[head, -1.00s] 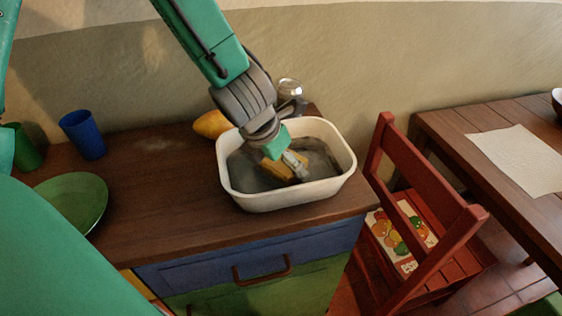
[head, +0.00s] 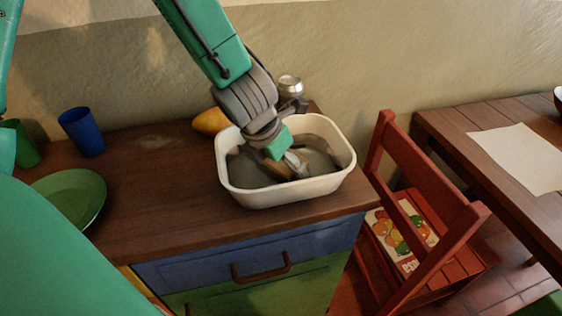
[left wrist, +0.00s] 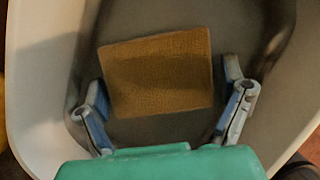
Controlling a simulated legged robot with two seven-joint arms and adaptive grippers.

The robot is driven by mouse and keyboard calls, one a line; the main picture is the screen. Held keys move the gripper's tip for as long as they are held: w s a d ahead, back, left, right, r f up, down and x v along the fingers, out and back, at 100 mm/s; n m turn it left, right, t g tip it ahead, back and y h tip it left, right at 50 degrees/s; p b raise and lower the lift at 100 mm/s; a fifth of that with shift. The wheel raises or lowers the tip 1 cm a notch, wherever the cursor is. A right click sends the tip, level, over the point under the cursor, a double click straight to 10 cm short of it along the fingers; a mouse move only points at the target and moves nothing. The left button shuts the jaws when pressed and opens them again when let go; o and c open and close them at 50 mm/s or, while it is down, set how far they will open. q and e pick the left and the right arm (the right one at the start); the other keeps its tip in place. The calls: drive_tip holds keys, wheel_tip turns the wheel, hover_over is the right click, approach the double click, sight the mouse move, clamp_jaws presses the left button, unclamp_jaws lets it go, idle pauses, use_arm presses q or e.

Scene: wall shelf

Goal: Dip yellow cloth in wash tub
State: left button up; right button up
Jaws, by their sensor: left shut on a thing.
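The white wash tub (head: 262,196) stands near the right end of the wooden counter, with greyish water inside. My left gripper (head: 290,165) reaches down into the tub from above. It is shut on the yellow cloth (head: 268,163), which looks dull brown and low in the water. In the left wrist view the cloth (left wrist: 160,75) appears as a flat rectangle between the two fingers, with the tub wall (left wrist: 35,75) around it. The far finger is partly hidden in the head view. My right gripper is not in view.
A yellow fruit-like object (head: 209,122) and a glass jar (head: 290,88) stand behind the tub. A blue cup (head: 82,132), a green cup (head: 22,143) and a green plate (head: 75,197) are at the left. A red chair (head: 425,230) stands right of the counter.

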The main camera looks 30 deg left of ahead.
use_arm(q)
drive_tip(key=shift+d, duration=0.15)
drive_tip(key=shift+s+f+b, duration=0.1)
drive_tip(key=shift+f+b, duration=0.05)
drive_tip(key=shift+b, duration=0.15)
idle(1.1)
wheel_tip(320, 180, up, 13)
drive_tip(key=p, duration=1)
drive_tip(key=shift+p, duration=0.4)
idle(0.8)
